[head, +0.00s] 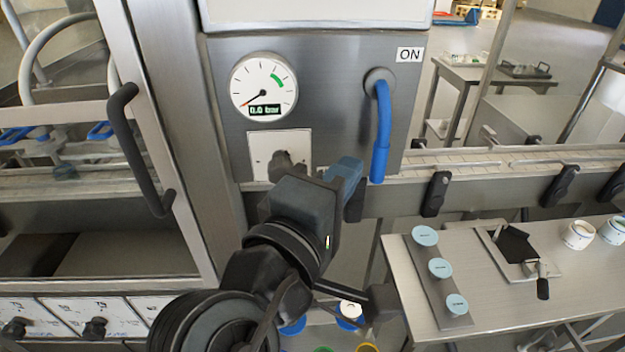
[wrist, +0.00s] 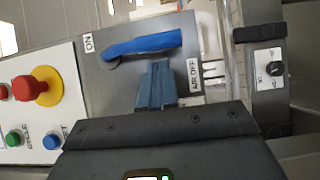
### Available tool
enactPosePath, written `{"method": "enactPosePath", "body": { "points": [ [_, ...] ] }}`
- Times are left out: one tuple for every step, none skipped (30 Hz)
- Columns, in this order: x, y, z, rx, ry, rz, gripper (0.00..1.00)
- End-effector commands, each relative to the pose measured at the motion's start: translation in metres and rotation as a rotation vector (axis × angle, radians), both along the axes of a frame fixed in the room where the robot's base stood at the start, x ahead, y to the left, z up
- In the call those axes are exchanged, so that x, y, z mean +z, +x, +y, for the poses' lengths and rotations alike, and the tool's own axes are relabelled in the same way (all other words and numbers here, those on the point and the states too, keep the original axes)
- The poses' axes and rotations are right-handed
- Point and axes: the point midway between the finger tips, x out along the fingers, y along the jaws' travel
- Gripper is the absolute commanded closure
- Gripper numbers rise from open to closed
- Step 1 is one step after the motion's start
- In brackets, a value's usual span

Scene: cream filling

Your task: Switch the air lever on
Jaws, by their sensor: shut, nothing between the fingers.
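The blue air lever (head: 382,128) hangs down from a round pivot on the steel panel, below and left of the ON label (head: 410,54). In the wrist view the lever (wrist: 150,43) lies between the ON label (wrist: 89,43) and the AIR OFF label (wrist: 194,75), its free end on the AIR OFF side. My gripper (head: 350,166) is just left of the lever's lower part in the head view. Its blue fingers (wrist: 157,68) are together and empty, close beside the lever. I cannot tell whether they touch it.
The pressure gauge (head: 263,87) reads 0.0 bar. A dark door handle (head: 138,150) sticks out at left. A conveyor (head: 510,170) runs right of the panel. A steel table (head: 400,275) with jars stands in front. A red button (wrist: 36,88) sits beside the panel.

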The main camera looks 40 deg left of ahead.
Motion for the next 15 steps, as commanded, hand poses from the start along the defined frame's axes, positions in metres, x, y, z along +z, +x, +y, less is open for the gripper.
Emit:
{"method": "enactPosePath", "body": {
  "points": [
    [0.0012,0.0042,-0.0025,-0.001,-0.001,0.001,1.0],
    [0.0011,0.0063,-0.0036,-0.001,-0.001,0.001,1.0],
    [0.001,0.0085,-0.0049,0.0,-0.001,0.0,1.0],
    [0.0008,0.0098,-0.0054,0.0,0.0,0.0,1.0],
    [0.0007,0.0107,-0.0059,0.0,0.0,0.0,1.0],
    [0.0004,0.0116,-0.0065,0.001,0.0,0.0,1.0],
    [0.0003,0.012,-0.0067,0.001,0.0,0.0,1.0],
    [0.0002,0.0122,-0.0068,0.001,0.0,0.0,1.0],
    [0.0001,0.0123,-0.0069,0.001,0.0,0.0,1.0],
    [0.0,0.0123,-0.0069,0.001,0.0,0.0,1.0],
    [-0.0001,0.0123,-0.0069,0.001,0.0,0.0,1.0],
    [0.0,0.0123,-0.0069,0.001,0.0,0.0,1.0],
    [-0.0001,0.0122,-0.0069,0.001,0.0,0.0,1.0],
    [-0.0001,0.0122,-0.0069,0.001,0.0,0.0,1.0],
    [0.0,0.0122,-0.0069,0.001,0.0,0.0,1.0]
  ]
}}
